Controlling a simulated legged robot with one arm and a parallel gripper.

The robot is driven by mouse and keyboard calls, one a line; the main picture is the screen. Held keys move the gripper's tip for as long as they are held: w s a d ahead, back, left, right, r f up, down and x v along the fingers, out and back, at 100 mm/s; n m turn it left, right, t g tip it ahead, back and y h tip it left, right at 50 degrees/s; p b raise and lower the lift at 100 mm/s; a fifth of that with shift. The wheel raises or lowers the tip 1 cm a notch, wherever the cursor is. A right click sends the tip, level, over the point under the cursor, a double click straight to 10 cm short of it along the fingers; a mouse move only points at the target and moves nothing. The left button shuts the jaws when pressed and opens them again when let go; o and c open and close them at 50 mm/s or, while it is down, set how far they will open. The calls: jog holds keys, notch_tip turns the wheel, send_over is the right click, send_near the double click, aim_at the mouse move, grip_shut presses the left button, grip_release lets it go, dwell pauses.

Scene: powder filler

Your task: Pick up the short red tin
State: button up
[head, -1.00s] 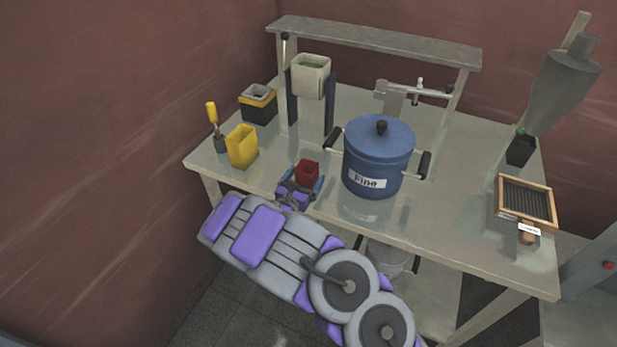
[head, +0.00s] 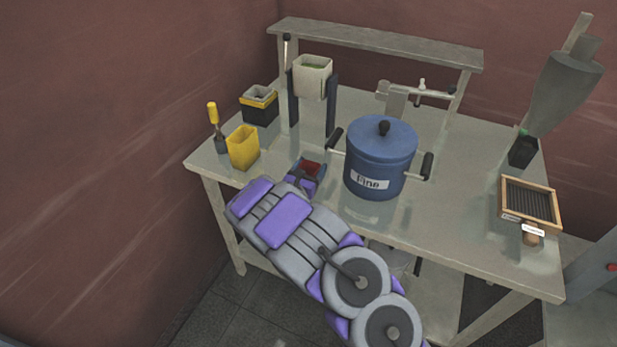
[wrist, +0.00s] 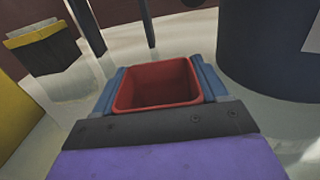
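The short red tin (wrist: 157,85) is open-topped and square, and it looks empty. In the wrist view it sits between the two blue fingers of my gripper (wrist: 160,88), close to the dark palm edge. The fingers flank its left and right sides with no clear gap, but I cannot tell whether they press on it. In the head view only the top of the red tin (head: 311,168) shows past my gripper (head: 309,174), near the table's front edge. The tin's base is hidden, so I cannot tell whether it rests on the table.
A large blue pot (head: 378,160) labelled "Fine" stands close on the right. A yellow container (head: 242,148) stands on the left, with a black-and-yellow box (head: 260,104) behind it. A stand with dark posts (head: 331,105) is behind the tin.

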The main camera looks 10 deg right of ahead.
jog(key=shift+a, duration=0.25)
jog(key=shift+c, duration=1.4)
jog(key=shift+d, duration=0.1)
jog(key=c, duration=0.3)
jog(key=shift+d, duration=0.15)
jog(key=shift+c, duration=0.2)
jog(key=shift+r, duration=0.15)
